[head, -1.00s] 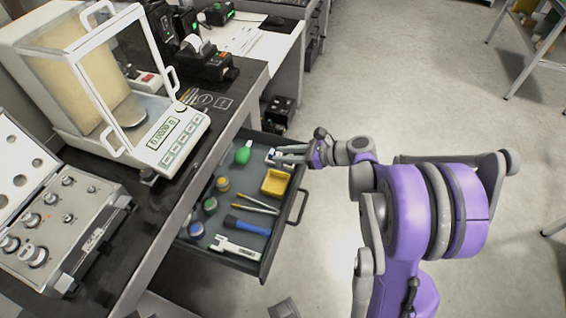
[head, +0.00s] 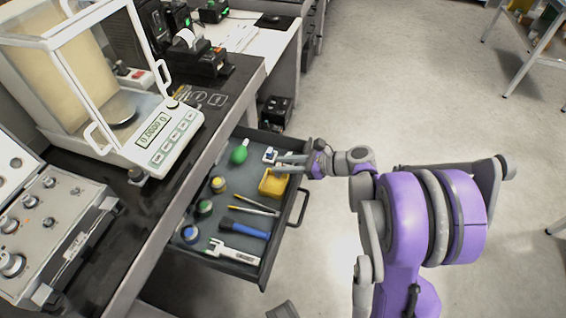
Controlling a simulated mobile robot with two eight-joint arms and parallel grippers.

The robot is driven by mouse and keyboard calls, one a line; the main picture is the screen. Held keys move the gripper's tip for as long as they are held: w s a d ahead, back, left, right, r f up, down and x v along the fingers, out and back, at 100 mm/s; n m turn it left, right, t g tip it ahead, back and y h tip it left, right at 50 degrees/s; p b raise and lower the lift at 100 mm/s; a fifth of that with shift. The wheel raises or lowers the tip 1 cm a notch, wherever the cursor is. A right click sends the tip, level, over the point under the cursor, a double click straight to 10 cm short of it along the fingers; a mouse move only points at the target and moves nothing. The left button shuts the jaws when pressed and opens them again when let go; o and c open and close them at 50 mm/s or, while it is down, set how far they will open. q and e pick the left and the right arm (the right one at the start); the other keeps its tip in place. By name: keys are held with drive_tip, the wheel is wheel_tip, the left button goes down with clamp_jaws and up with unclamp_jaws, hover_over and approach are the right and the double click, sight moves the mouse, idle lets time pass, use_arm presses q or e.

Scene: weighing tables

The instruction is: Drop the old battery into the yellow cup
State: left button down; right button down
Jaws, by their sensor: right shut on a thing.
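The yellow cup (head: 272,186) is a small square open tub in the right part of the open drawer, near its front edge. My right gripper (head: 280,164) is above the cup's far rim, its fingers pointing left. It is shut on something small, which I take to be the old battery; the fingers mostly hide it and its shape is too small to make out. A small white and blue item (head: 269,155) shows just beyond the fingertips; I cannot tell whether the gripper touches it. My left gripper is out of view.
The drawer (head: 262,270) also holds a green bulb (head: 239,154), several round jars, tweezers, a blue-handled brush (head: 250,230) and a white caliper (head: 234,252).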

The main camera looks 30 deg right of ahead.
drive_tip(key=c, duration=0.5)
unclamp_jaws()
drive_tip(key=p+v, duration=0.1)
drive_tip(key=v, duration=1)
drive_tip(key=shift+p, duration=0.4)
